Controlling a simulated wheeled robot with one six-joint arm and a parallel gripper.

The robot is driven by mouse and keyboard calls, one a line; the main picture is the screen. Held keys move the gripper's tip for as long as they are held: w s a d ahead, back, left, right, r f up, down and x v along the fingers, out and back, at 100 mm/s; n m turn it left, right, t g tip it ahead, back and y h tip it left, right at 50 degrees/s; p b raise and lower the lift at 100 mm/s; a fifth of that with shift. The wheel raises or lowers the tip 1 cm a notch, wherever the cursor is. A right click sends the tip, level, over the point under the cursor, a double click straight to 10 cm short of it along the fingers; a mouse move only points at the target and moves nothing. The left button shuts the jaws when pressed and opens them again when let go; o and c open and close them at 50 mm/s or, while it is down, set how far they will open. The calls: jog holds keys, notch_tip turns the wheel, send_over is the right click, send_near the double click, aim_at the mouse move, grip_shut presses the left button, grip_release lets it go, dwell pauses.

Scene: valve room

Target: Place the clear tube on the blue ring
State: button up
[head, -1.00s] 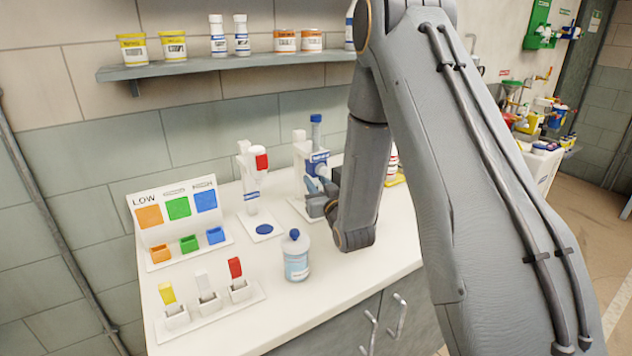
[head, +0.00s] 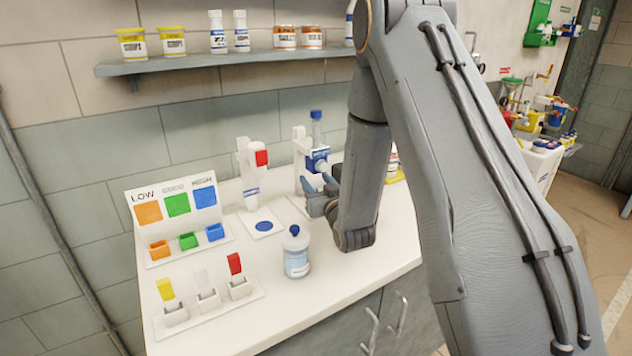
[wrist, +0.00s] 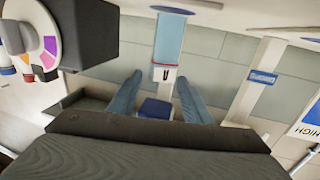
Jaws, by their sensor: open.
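A clear tube with a blue cap (head: 316,128) stands upright at the back of the counter, at a white stand with a blue labelled block (head: 317,160). My gripper (head: 322,187) is open, low in front of this stand. In the wrist view my two blue fingers (wrist: 157,97) are apart, with a dark blue block (wrist: 155,109) between them and a pale blue, see-through piece (wrist: 170,40) beyond. I cannot tell whether the fingers touch anything. A flat blue round mark (head: 265,226), the likely ring, lies on a white plate left of my gripper, with nothing on it.
A white dispenser with a red part (head: 255,165) stands behind the blue mark. A blue-capped bottle (head: 296,255) stands in front of it. Colored bins (head: 188,242) and a rack of colored pieces (head: 207,298) fill the left. My arm hides the counter's right side.

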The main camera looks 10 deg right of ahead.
jog(key=shift+r+p, duration=0.3)
jog(key=shift+p, duration=0.2)
jog(key=s+d+b, duration=0.1)
jog(key=s+b, duration=0.2)
jog(key=s, duration=0.9)
jog(key=shift+r, duration=0.15)
jog(key=shift+d, duration=0.1)
